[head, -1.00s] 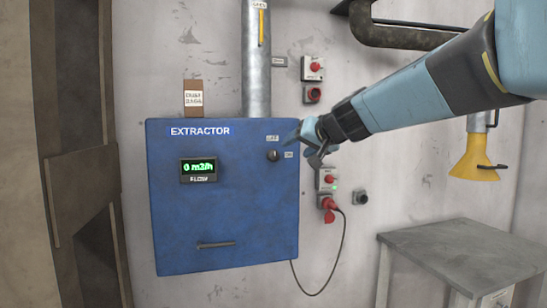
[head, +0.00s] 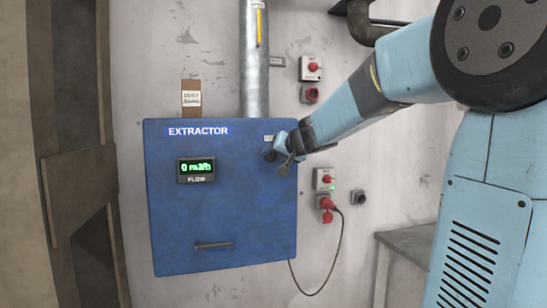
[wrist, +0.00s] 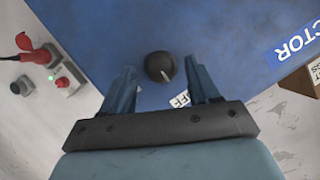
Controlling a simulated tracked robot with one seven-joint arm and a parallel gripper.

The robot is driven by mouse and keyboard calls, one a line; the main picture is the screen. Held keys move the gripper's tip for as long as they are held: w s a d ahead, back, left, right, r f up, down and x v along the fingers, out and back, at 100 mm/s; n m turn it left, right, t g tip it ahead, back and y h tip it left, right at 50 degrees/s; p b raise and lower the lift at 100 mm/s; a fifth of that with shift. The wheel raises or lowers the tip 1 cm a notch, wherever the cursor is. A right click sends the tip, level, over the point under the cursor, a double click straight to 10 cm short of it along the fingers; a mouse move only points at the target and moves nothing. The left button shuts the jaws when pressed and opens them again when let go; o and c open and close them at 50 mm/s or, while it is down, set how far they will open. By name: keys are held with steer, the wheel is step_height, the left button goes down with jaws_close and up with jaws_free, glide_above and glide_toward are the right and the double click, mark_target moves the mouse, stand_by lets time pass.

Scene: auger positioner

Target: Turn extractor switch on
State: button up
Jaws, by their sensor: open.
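The blue extractor box (head: 225,225) hangs on the wall. Its display (head: 196,170) reads 0 m3/h, with a FLOW label under it. The extractor switch is a round black knob (wrist: 159,66) with a pale pointer line aimed toward the OFF label (wrist: 180,100). In the head view the knob is mostly hidden by my gripper (head: 277,153), at the box's upper right. In the wrist view my gripper (wrist: 163,80) is open, one finger on each side of the knob, with clear gaps; I cannot tell how deep the fingertips reach.
A grey switch box with a red knob and green light (head: 324,179) and a red plug (head: 327,204) with a hanging cable are right of the extractor. A metal duct (head: 254,70) rises above it. A grey table (head: 405,242) stands at the lower right.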

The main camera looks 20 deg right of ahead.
steer(key=shift+w+a+f, duration=0.15)
steer(key=shift+w+f, duration=0.1)
steer(key=shift+w, duration=0.35)
steer(key=c, duration=1)
steer(key=shift+a, duration=0.15)
